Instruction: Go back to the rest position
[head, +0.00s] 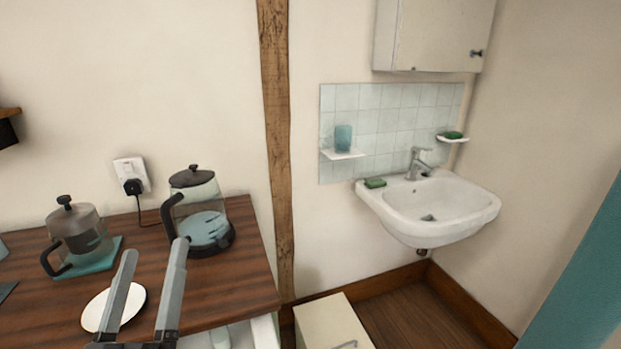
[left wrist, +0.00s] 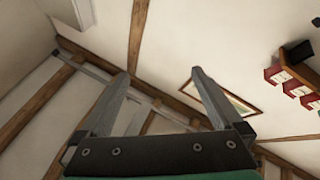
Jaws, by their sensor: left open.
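My left gripper (head: 153,258) is in the lower left of the head view, in front of the wooden counter. Its two grey fingers point up and stand apart, with nothing between them. In the left wrist view the left gripper (left wrist: 160,78) is also open and empty, with walls and wooden beams behind it. My right gripper does not show in either view.
A kettle (head: 207,192) and a glass pot (head: 76,230) on a teal mat stand on the counter (head: 230,292), with a white disc (head: 98,308) nearby. A white basin (head: 425,205) is at right, below a wall cabinet (head: 435,35). A pale box (head: 330,325) stands on the floor.

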